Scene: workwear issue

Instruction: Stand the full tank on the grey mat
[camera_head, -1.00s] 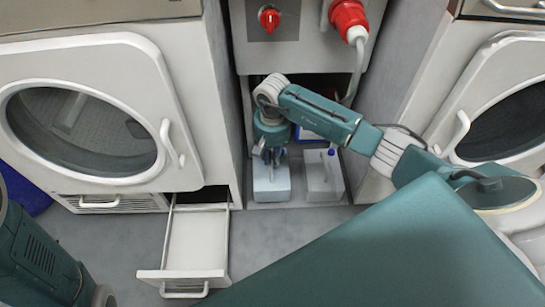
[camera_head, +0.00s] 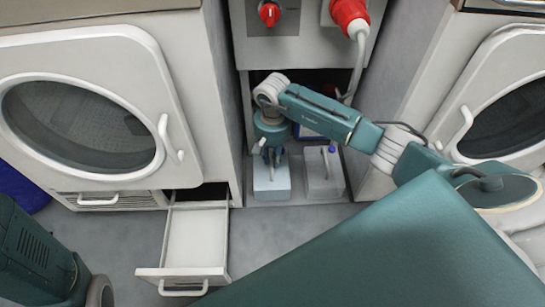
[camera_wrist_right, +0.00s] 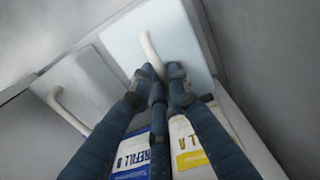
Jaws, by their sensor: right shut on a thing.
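A pale blue tank (camera_head: 271,184) stands upright in the low niche; it also shows in the wrist view (camera_wrist_right: 140,28). My right gripper (camera_head: 270,157) is above it, pointing down, with its fingers (camera_wrist_right: 162,75) shut on the tank's white handle (camera_wrist_right: 150,50). A greyer tank (camera_head: 323,181) stands beside it on the right; in the wrist view it is on the left (camera_wrist_right: 85,85). I cannot tell from the walls which tank is full. I cannot make out a grey mat. My left gripper is not in view.
Containers with a blue label (camera_wrist_right: 133,160) and a yellow label (camera_wrist_right: 190,150) stand close by the tanks. An open white drawer (camera_head: 195,240) juts out at the left of the niche. Dryers flank the niche. A red plug (camera_head: 349,14) and cable hang above.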

